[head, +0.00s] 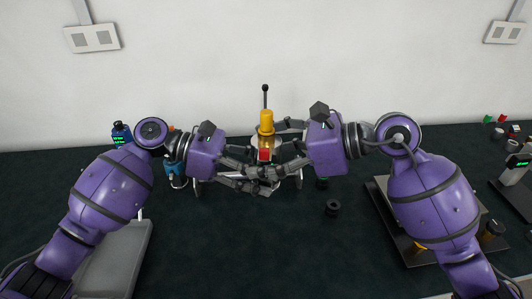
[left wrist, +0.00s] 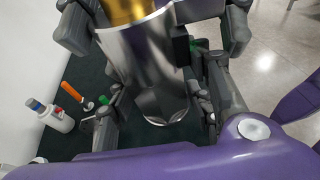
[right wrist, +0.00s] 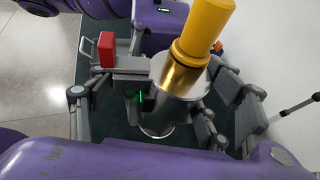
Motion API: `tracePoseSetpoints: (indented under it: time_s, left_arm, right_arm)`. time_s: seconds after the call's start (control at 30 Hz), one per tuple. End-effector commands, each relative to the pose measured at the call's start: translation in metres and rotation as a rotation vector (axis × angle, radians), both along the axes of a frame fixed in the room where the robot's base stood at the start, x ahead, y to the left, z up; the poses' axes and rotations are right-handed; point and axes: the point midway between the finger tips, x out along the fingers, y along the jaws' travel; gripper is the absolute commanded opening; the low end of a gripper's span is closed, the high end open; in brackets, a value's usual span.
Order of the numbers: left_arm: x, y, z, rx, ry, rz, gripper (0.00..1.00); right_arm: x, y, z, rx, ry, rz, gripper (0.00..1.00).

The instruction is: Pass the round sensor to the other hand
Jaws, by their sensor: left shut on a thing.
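The round sensor is an upright silver cylinder with a gold collar and a yellow cap (head: 266,125). It stands between my two grippers in the middle of the head view. Its silver body shows in the left wrist view (left wrist: 145,70) and the right wrist view (right wrist: 178,105). A red block (right wrist: 106,49) sits on a grey bracket at its side. My left gripper (head: 262,172) is shut on the sensor. My right gripper (head: 285,145) reaches in from the right, its fingers spread around the sensor with gaps showing. The fingers hide the sensor's lower part in the head view.
A small black ring (head: 332,208) lies on the dark table right of the grippers. A grey case (head: 115,262) is at front left, a dark tray (head: 405,245) at right. A blue bottle (head: 121,134) stands at back left. The front middle is clear.

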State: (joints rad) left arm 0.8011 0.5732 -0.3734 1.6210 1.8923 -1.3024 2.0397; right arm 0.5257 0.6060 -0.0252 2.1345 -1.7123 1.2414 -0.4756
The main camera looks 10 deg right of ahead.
Motion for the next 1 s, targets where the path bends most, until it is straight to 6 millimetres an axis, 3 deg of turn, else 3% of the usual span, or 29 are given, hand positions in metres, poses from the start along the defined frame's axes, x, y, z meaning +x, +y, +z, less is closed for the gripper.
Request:
tracePoseSetpoints:
  time_s: [0.13,0.17,0.3,0.67,1.0]
  left_arm:
    - [-0.001,-0.002,0.004,-0.007,-0.006,-0.004,0.19]
    - [-0.001,-0.002,0.004,-0.007,-0.006,-0.005,0.49]
    - [-0.001,-0.002,0.004,-0.008,-0.006,-0.006,0.67]
    - [0.0,0.003,0.007,-0.009,-0.007,-0.007,0.68]
    - [0.012,0.063,0.023,-0.003,-0.006,-0.001,0.68]
  right_arm:
    - [0.0,0.001,-0.001,0.0,0.004,0.001,0.46]
    - [0.0,0.001,0.001,0.003,0.001,0.0,0.46]
    - [0.0,0.001,0.0,0.002,0.003,0.001,0.46]
    - [0.001,-0.001,-0.002,-0.002,0.005,-0.004,0.46]
    - [0.001,-0.001,-0.001,-0.002,0.003,-0.004,0.46]
